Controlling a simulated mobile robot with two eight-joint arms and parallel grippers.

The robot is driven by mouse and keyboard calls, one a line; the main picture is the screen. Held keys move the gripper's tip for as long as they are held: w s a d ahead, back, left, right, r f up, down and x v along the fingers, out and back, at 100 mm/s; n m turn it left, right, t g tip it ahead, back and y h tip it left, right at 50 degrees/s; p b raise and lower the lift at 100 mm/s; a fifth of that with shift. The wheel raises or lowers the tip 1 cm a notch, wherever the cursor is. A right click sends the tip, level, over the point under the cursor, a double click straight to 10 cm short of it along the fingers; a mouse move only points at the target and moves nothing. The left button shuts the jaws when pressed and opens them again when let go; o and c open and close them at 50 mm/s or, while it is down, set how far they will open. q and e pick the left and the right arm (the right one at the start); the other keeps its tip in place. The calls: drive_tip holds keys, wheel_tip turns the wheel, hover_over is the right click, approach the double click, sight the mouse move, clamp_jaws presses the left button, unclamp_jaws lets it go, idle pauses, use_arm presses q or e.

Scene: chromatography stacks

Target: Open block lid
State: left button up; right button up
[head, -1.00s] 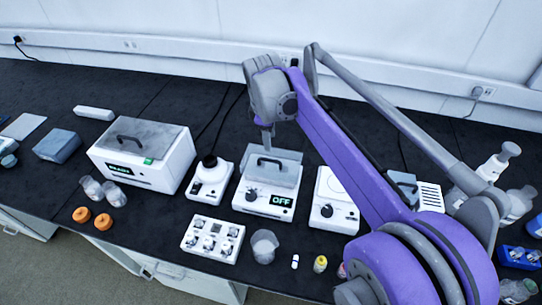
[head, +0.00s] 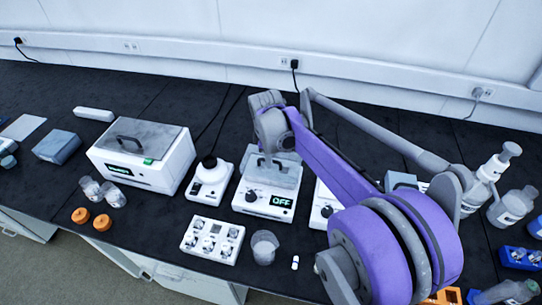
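The dry block heater (head: 263,203) is a white box with a dark knob and a lit "OFF" display, at the middle of the bench in the head view. Its clear grey lid (head: 287,174) lies over the top and looks closed. A dark bar handle on the lid is partly hidden by my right gripper (head: 267,160). The gripper points down at the handle, with its fingers over or around it; I cannot tell if they touch it or how far apart they are. My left gripper is not in view.
A larger lidded white bath (head: 150,172) stands at the left. A small mixer (head: 208,182) is close on the heater's left. My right arm covers much of the right side.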

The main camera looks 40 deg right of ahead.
clamp_jaws()
idle(1.2)
